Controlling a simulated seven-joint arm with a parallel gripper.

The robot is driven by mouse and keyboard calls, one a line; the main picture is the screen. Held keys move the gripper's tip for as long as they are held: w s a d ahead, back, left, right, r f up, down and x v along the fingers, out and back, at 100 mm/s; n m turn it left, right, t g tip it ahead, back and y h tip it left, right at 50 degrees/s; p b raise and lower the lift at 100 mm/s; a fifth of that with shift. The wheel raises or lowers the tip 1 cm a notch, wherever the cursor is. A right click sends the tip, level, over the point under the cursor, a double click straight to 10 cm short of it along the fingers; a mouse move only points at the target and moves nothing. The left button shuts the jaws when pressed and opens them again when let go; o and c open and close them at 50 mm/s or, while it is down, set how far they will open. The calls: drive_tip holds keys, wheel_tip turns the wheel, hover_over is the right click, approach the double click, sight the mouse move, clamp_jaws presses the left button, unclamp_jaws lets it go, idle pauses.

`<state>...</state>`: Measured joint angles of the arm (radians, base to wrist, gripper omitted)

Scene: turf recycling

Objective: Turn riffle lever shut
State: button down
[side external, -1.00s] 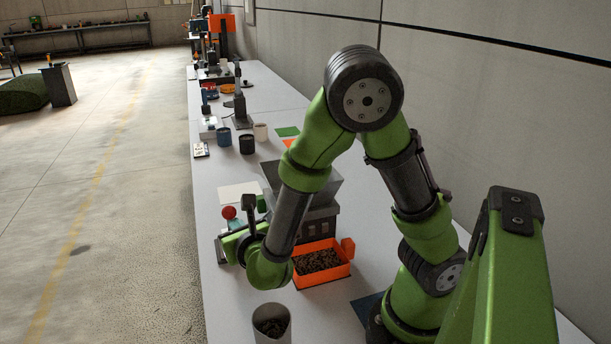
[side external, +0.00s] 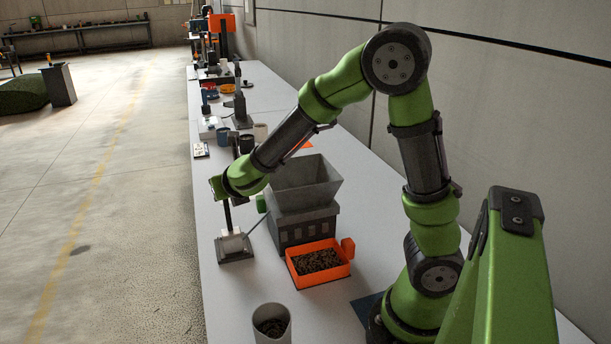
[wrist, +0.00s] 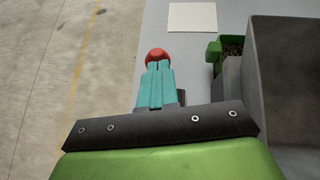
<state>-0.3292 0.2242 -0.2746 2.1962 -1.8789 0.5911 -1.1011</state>
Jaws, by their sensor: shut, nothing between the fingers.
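The riffle box (side external: 305,185) is a grey hopper on a slotted dark base. Its wall (wrist: 286,70) fills the right of the wrist view. A red ball knob (wrist: 156,54), which looks like the lever's end, shows just past my fingertips in the wrist view. My gripper (wrist: 158,66) has its teal fingers pressed together with nothing between them. Whether they touch the knob I cannot tell. In the side view my wrist hides the fingers and the knob. A thin grey rod slants down left of the riffle base. The lever's angle is not clear.
An orange tray (side external: 345,271) of dark granules sits before the riffle base, and a grey cup (side external: 271,335) stands nearer. A post on a grey foot (side external: 234,251) stands left. A green container (wrist: 213,56) and white sheet (wrist: 192,17) lie beyond.

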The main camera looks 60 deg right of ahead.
drive_tip(key=shift+w+d+f, duration=0.15)
drive_tip(key=shift+w+d, duration=0.85)
drive_tip(key=s+a+r, duration=0.2)
drive_tip(key=s+r, duration=0.2)
drive_tip(key=r, duration=0.5)
drive_tip(key=s+a+r, duration=0.2)
drive_tip(key=s+r, duration=0.2)
drive_tip(key=r, duration=0.4)
drive_tip(key=s+a+f+m+y, duration=0.2)
drive_tip(key=s+m, duration=0.3)
drive_tip(key=m, duration=0.6)
drive_tip(key=s+a+f+m+g+y, duration=0.1)
drive_tip(key=s+a+f+m+y, duration=0.2)
drive_tip(key=m, duration=0.8)
drive_tip(key=s+a+f+m+y, duration=0.2)
drive_tip(key=s+m, duration=0.5)
drive_tip(key=m, duration=0.4)
drive_tip(key=shift+s+a+f+g+y, duration=0.4)
drive_tip(key=shift+a+y, duration=0.3)
